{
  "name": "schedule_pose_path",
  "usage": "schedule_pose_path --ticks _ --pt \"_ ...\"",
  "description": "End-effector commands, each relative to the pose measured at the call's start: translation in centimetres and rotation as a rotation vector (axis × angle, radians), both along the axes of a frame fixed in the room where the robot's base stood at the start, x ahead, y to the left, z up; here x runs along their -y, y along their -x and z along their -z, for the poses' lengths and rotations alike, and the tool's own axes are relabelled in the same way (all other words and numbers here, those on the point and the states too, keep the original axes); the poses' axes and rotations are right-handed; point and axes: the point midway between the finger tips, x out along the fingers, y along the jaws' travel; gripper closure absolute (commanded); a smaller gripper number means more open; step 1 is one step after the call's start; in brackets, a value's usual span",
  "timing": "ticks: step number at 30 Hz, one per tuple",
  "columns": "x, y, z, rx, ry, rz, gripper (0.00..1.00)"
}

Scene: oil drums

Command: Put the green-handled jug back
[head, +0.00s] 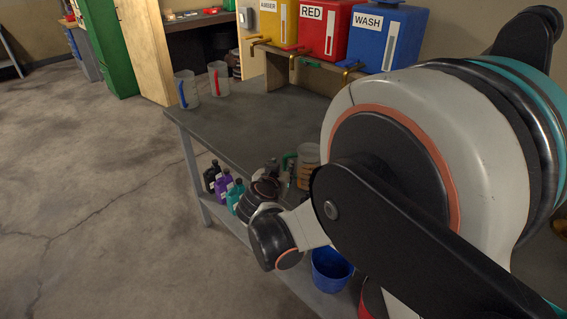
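The green-handled jug (308,165) is clear, with orange-brown showing in or on it. It appears near the middle of the head view, at the front side of the dark bench top (255,118). Its green handle faces left, and my arm hides part of the jug. My gripper (287,174) is just left of the jug, by the handle side. Its fingers are small and partly hidden, so I cannot tell whether they touch the handle or are closed.
A blue-handled jug (190,92) and a red-handled jug (218,82) stand at the bench's far left end. Yellow (276,22), red (322,28) and blue (383,40) containers with taps stand behind. Several bottles (224,184) and a blue bucket (331,270) are below. Floor at left is clear.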

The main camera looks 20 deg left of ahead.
Motion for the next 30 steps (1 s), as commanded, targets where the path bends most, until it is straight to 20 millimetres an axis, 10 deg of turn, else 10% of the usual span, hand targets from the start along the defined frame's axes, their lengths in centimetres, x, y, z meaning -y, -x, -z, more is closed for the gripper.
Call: schedule_pose_path --ticks 12,30 --pt "1.1 5.5 -2.3 0.0 0.001 0.0 0.67" --pt "1.1 5.8 -2.4 0.0 0.0 0.0 0.67"
